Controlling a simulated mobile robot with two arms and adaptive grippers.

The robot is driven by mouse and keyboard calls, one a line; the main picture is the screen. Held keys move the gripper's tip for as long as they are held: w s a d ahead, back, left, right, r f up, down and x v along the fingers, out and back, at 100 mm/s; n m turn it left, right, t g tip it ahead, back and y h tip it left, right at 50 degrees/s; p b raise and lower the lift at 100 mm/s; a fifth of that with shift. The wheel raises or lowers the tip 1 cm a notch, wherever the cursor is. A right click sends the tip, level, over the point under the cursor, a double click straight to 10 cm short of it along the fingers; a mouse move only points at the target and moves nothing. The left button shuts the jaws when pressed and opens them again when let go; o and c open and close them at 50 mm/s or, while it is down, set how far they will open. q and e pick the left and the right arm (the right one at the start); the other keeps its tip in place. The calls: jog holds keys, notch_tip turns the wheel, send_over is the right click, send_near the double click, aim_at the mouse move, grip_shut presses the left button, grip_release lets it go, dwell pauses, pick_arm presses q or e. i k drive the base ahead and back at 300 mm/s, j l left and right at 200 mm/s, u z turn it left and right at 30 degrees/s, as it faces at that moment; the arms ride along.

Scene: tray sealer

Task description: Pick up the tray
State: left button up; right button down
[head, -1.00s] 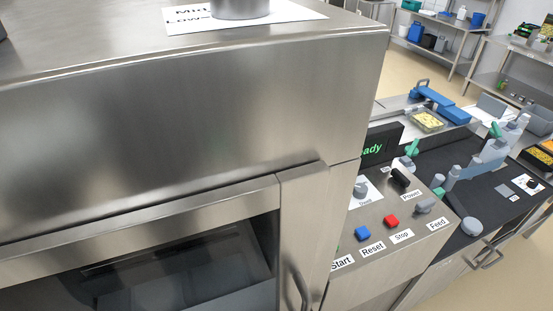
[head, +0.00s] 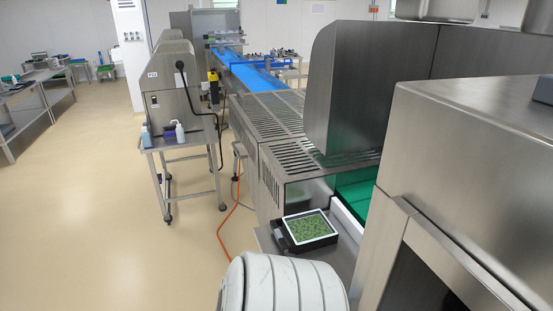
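A tray (head: 303,213) filled with small green pieces sits on a narrow steel ledge at the open end of the machine, in the lower middle of the head view. It has a pale rim and lies in or against a dark frame; where one ends and the other begins is hard to tell. A white ribbed part at the bottom centre, likely my own arm or body, is close in front of the ledge. Neither of my grippers is in view, and nothing visible touches the tray.
A large steel housing (head: 470,130) fills the right side. A tall steel hood (head: 350,90) stands behind the tray. A blue conveyor (head: 260,77) runs to the back. A wheeled steel stand (head: 185,150) with bottles is at left, with open floor (head: 90,210) before it.

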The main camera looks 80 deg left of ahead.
aim_at(306, 232)
jog(key=u, duration=0.5)
jog(key=l+u, duration=0.1)
jog(key=u, duration=0.4)
jog(key=k+u, duration=0.1)
jog(key=u, duration=1.35)
jog(key=k, duration=0.05)
